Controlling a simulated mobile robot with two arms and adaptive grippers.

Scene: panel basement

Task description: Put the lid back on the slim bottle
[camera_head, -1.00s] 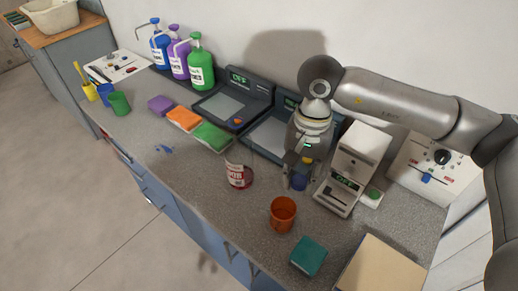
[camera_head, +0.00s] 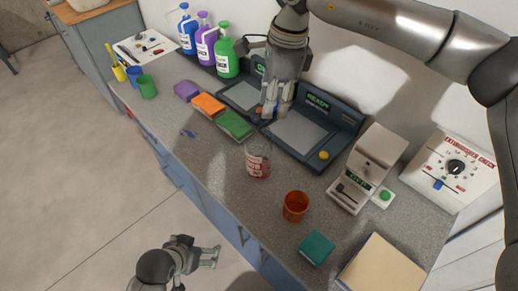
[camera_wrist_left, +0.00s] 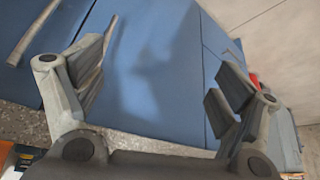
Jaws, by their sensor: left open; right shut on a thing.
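A clear bottle with a red-and-white label (camera_head: 258,164) stands upright on the grey counter, near its front edge; whether its top is open is too small to tell. My right gripper (camera_head: 271,108) is above the left part of the dark station, behind the bottle and apart from it. It points down and is shut on a small blue thing (camera_head: 267,113), mostly hidden by the fingers, which may be the lid. My left gripper (camera_head: 208,256) is open and empty in front of the counter, low in the head view. In the left wrist view its spread fingers (camera_wrist_left: 160,78) face blue cabinet fronts.
An orange cup (camera_head: 296,206) and a teal block (camera_head: 317,248) stand right of the bottle. A white device (camera_head: 367,168) is behind them. Coloured sponges (camera_head: 208,104) lie to the left, with pump bottles (camera_head: 207,45) behind. The counter left of the bottle is mostly clear.

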